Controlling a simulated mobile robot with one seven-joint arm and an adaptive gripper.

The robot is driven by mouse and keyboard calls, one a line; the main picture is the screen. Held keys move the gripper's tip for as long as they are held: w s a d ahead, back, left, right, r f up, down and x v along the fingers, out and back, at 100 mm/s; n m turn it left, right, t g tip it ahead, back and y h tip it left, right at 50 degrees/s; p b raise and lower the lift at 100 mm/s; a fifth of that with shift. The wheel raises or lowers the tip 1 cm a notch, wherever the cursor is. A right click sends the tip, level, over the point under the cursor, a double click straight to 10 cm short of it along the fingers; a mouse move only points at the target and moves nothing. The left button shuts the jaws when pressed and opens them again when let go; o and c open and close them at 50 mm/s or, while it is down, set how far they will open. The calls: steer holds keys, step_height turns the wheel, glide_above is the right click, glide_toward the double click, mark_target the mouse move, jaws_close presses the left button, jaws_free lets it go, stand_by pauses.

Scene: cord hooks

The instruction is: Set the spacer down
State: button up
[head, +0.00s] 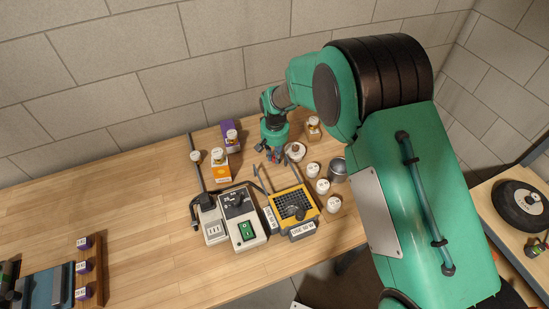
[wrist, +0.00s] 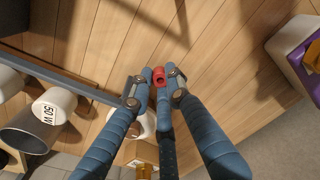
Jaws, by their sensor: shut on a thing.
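A small red spacer (wrist: 158,77) with a round hole in it is between the fingertips of my gripper (wrist: 160,82) in the wrist view. The blue jointed fingers are shut on it, and their tips partly cover it. Bare wood shows around and beyond it. In the head view my gripper (head: 273,156) points down at the back of the workbench (head: 130,215), between the boxes on the left and a round white-lidded item on the right. I cannot tell whether the spacer touches the wood.
Close to my gripper are the round white-lidded item (head: 295,152), a purple box (head: 231,143) and an orange box (head: 220,173). White-capped jars (head: 322,186) and a metal cup (head: 338,171) stand right. A yellow device (head: 293,205) and white switch box (head: 243,218) stand in front. The bench's left is mostly bare.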

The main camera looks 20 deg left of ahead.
steer(key=shift+f, duration=0.35)
steer(key=shift+f, duration=0.1)
steer(key=o, duration=0.8)
steer(key=r, duration=0.4)
steer(key=r+p, duration=0.1)
steer(key=r, duration=0.7)
steer(key=shift+s+d+r+p, duration=0.1)
steer(key=shift+s+d+p, duration=0.05)
steer(key=shift+s+p, duration=0.15)
steer(key=shift+d+r, duration=0.1)
